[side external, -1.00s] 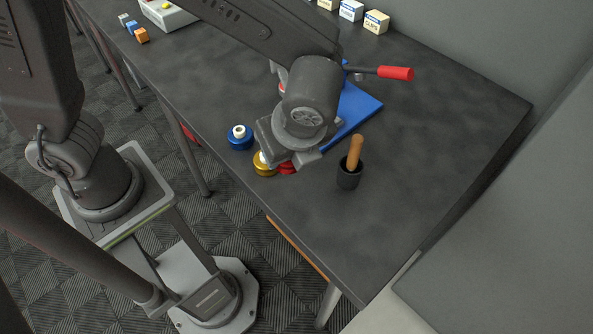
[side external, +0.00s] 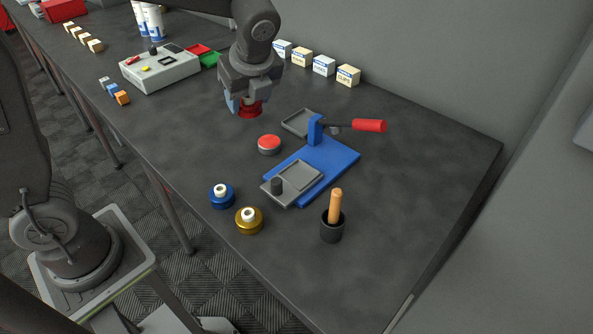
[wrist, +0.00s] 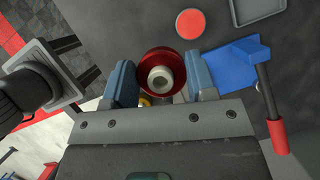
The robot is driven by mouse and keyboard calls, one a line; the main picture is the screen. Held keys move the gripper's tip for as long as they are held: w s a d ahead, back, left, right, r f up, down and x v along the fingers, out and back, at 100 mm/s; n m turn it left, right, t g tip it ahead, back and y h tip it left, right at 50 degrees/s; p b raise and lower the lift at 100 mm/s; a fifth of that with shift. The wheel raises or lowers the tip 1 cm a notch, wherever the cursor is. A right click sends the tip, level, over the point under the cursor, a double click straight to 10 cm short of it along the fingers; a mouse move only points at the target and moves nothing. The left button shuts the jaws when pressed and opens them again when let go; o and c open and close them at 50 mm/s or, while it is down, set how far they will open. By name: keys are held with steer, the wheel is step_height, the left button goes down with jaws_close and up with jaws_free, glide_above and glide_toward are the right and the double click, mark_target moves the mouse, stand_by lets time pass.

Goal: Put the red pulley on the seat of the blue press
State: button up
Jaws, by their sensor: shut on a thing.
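My gripper (side external: 246,101) is shut on the red pulley (side external: 250,109) above the table, behind and to the left of the blue press (side external: 338,158). In the wrist view the red pulley (wrist: 162,65), with its pale hub, sits between the blue fingertips of my gripper (wrist: 160,80). The blue press has a blue base, an upright post and a red-handled lever. I cannot tell exactly which part is the seat. The pulley is apart from the press.
A round red button (side external: 269,142) and a grey tray (side external: 299,122) lie between gripper and press. A blue pulley (side external: 221,198), a gold pulley (side external: 249,221) and a black cup (side external: 332,230) with a wooden handle stand in front. A control box (side external: 160,70) stands left.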

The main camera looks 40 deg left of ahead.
glide_above(295, 170)
steer(key=d, duration=0.1)
step_height(295, 170, down, 7)
steer(key=shift+s+d+r, duration=0.1)
steer(key=shift+s+r, duration=0.05)
steer(key=shift+d+f, duration=0.1)
steer(key=shift+f, duration=1.95)
steer(key=shift+f, duration=0.15)
